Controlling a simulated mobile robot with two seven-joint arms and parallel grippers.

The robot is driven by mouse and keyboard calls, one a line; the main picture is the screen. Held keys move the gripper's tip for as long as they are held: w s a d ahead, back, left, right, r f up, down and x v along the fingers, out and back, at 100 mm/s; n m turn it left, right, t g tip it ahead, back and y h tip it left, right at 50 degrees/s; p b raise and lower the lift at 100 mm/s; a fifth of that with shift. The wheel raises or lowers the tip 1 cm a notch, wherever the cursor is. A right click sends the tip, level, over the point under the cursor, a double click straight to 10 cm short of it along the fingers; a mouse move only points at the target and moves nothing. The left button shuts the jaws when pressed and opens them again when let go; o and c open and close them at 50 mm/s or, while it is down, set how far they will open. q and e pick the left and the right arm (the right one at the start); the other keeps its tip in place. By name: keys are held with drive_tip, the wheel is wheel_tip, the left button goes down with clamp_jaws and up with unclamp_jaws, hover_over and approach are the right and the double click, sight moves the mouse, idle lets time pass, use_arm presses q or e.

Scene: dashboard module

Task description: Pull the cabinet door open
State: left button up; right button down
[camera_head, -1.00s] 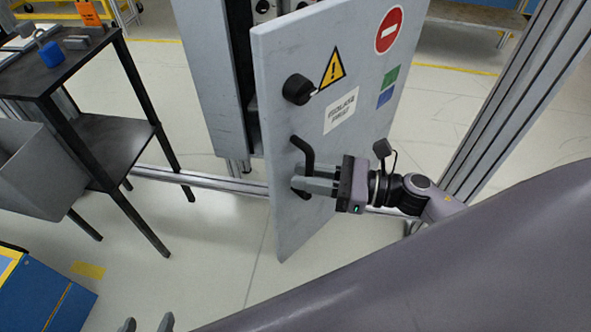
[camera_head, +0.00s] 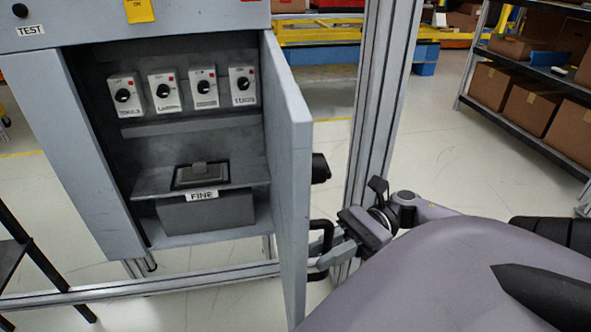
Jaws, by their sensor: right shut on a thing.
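The grey cabinet (camera_head: 85,150) stands at the left and middle of the head view. Its door (camera_head: 293,165) is swung wide open to the right and shows nearly edge-on. The black door handle (camera_head: 322,230) and a black knob (camera_head: 320,168) stick out from the door's outer face. My right gripper (camera_head: 325,255) is shut on the handle, its fingers partly hidden behind the door edge and handle. My left gripper is not in view.
An upright metal profile (camera_head: 378,110) stands just behind the door and my right arm. A rack with cardboard boxes (camera_head: 530,105) is at the far right. A dark table (camera_head: 12,260) is at the left edge. A low metal rail (camera_head: 150,290) runs along the floor.

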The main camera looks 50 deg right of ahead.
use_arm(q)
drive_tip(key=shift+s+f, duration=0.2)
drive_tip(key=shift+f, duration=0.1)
use_arm(e)
drive_tip(key=shift+s+v, duration=0.15)
drive_tip(key=shift+v, duration=0.6)
drive_tip(key=shift+s+v, duration=0.2)
drive_tip(key=shift+v, duration=0.55)
drive_tip(key=shift+a, duration=0.1)
drive_tip(key=c, duration=1.2)
unclamp_jaws()
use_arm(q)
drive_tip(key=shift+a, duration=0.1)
use_arm(e)
drive_tip(key=shift+v, duration=3.55)
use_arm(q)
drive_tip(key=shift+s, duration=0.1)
use_arm(e)
drive_tip(key=shift+a, duration=0.1)
